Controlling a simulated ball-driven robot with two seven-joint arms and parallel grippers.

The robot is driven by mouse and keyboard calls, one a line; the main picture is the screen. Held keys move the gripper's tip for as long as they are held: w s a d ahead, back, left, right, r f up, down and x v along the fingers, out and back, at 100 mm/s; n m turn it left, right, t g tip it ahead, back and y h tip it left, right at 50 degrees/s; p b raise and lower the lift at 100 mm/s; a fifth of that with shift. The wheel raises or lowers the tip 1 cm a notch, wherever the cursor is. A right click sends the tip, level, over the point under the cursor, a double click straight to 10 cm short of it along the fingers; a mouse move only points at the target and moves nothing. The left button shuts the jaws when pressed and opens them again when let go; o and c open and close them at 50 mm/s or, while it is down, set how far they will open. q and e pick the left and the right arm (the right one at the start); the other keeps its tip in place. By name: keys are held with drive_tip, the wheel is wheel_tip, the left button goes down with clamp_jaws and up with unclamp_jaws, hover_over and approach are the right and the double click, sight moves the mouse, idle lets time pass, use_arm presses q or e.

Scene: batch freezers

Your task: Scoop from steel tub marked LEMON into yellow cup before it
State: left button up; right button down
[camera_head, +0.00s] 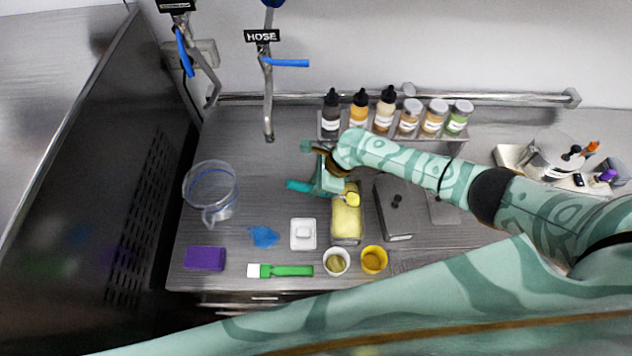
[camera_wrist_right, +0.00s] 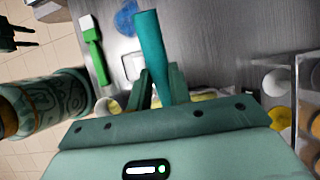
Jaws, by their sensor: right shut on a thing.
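The steel tub (camera_head: 346,239) holds pale yellow gelato; no LEMON marking is readable. The yellow cup (camera_head: 374,260) stands in front of the tub, slightly right; I cannot tell whether it holds anything. My right gripper (camera_head: 328,182) is shut on a teal-handled scoop (camera_head: 299,186), whose handle also shows in the right wrist view (camera_wrist_right: 152,52). A bright yellow mass (camera_head: 352,199) is at the scoop's end over the tub's back part; whether it touches the gelato is unclear. My left gripper (camera_wrist_right: 24,36) shows in the right wrist view, fingers apart and empty.
A white cup (camera_head: 336,262) stands left of the yellow cup. A lidded dark tub (camera_head: 394,222) is right of the open tub. A green spatula (camera_head: 288,271), white dish (camera_head: 303,234), blue cloth (camera_head: 263,236), purple block (camera_head: 205,258) and clear jug (camera_head: 212,190) lie left. Bottles (camera_head: 358,112) line the back.

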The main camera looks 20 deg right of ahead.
drive_tip(key=shift+w+a+r+h+p, duration=0.1)
drive_tip(key=shift+a+r+h+p, duration=0.25)
drive_tip(key=shift+p, duration=0.35)
drive_tip(key=shift+w+a+f+g+h+p, duration=0.15)
drive_tip(key=shift+a+g+h+p, duration=0.2)
drive_tip(key=shift+h+p, duration=0.45)
drive_tip(key=shift+a+h+p, duration=0.35)
drive_tip(key=shift+a+h, duration=0.05)
drive_tip(key=shift+h, duration=0.15)
drive_tip(key=shift+d+f, duration=0.1)
drive_tip(key=shift+f, duration=0.05)
